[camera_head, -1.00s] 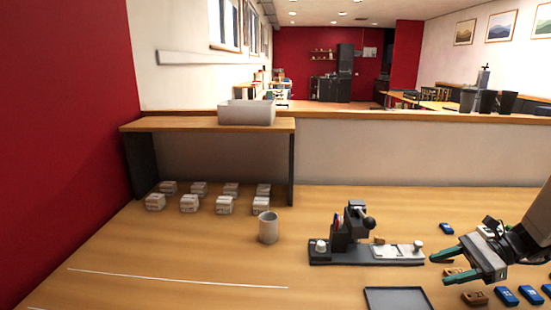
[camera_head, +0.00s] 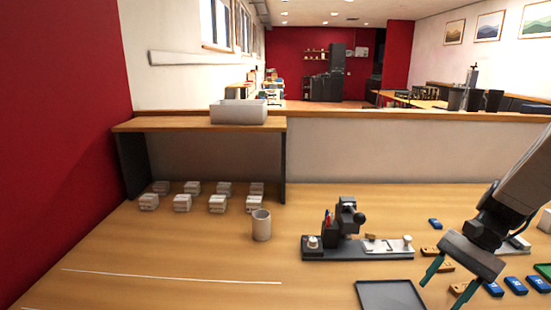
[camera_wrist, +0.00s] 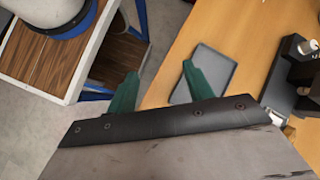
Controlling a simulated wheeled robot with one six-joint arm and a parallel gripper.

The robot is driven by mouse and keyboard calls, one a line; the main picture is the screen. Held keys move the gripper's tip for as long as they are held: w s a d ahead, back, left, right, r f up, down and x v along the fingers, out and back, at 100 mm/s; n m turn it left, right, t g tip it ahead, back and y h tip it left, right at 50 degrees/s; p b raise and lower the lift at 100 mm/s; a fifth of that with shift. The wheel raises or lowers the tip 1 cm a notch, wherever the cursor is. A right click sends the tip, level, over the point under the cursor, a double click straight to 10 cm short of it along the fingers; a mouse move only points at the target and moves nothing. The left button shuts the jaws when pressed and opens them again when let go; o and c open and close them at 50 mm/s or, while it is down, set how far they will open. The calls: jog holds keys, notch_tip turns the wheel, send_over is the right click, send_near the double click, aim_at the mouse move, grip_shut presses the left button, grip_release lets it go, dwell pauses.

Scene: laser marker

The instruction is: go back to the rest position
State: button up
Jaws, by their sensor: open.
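My gripper (camera_head: 452,283) is at the right of the head view, above the wooden table (camera_head: 190,265). Its two green fingers are apart, with nothing between them. In the wrist view, the fingers (camera_wrist: 157,88) are also spread and empty. A dark grey tray (camera_head: 390,294) lies on the table to the left of my gripper; it also shows beyond the fingers in the wrist view (camera_wrist: 222,62).
A marker device (camera_head: 350,246) stands left of my gripper. Blue and wooden tags (camera_head: 515,285) lie near and under the arm. A grey cup (camera_head: 261,226) and several white boxes (camera_head: 217,203) stand further left. The front left tabletop is clear.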

jog(key=s+a+r+n+t+h, duration=0.4)
jog(key=s+a+r+n+h, duration=0.4)
jog(key=s+a+r+n, duration=0.3)
jog(key=shift+s, duration=0.25)
jog(key=shift+a+r, duration=0.1)
dwell(0.7)
